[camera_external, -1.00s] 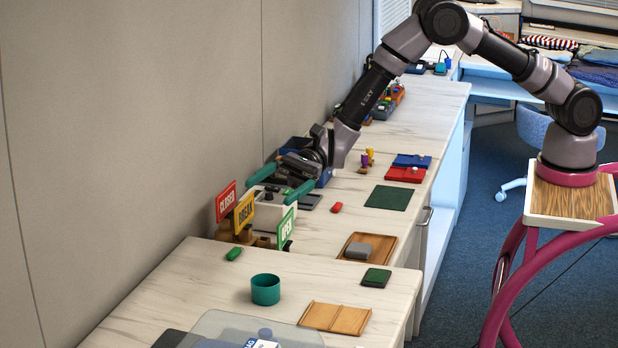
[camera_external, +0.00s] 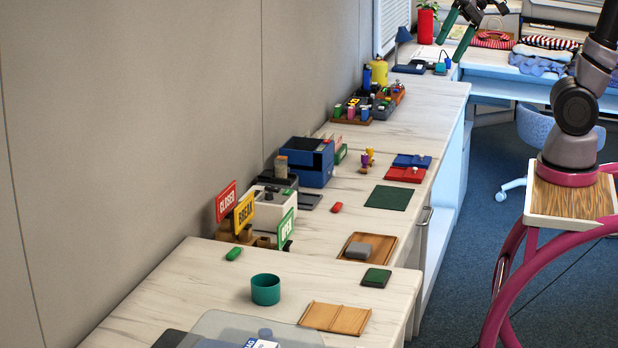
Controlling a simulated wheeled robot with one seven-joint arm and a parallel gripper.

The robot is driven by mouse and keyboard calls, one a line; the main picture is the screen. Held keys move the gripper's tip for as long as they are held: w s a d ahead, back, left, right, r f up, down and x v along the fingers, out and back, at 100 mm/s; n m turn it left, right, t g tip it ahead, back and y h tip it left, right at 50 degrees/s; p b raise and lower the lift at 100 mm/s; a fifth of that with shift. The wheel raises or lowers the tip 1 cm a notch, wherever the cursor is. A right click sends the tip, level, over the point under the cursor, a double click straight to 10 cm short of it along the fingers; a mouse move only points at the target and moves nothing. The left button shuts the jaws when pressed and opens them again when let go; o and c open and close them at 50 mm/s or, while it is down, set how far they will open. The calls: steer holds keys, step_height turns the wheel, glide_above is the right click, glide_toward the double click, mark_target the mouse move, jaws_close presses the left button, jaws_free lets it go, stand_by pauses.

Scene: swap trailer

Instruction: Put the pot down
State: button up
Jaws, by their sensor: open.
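A red pot (camera_external: 426,27) with a green plant stands upright at the far end of the counter, by the window blind. My gripper (camera_external: 455,42) is at the top of the picture, to the right of the pot in the picture. Its green fingers are apart and point down, with nothing seen between them. There is a visible gap between pot and gripper; their distance in depth is unclear. The upper part of my gripper is cut off by the frame's top edge.
A teal cup-like container (camera_external: 265,290) stands on the near counter. Several signs (camera_external: 243,211), a blue box (camera_external: 311,162) and a filled organiser (camera_external: 367,106) line the wall. A yellow bottle (camera_external: 379,72) and a blue lamp (camera_external: 403,37) stand near the pot.

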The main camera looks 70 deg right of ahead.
steer(key=s+d+n+t+h, duration=0.1)
steer(key=s+d+t+h, duration=0.1)
steer(key=s+d, duration=0.5)
steer(key=shift+d+f+t+h, duration=0.3)
steer(key=shift+d+f+h, duration=0.1)
steer(key=shift+d+h, duration=0.4)
stand_by(0.3)
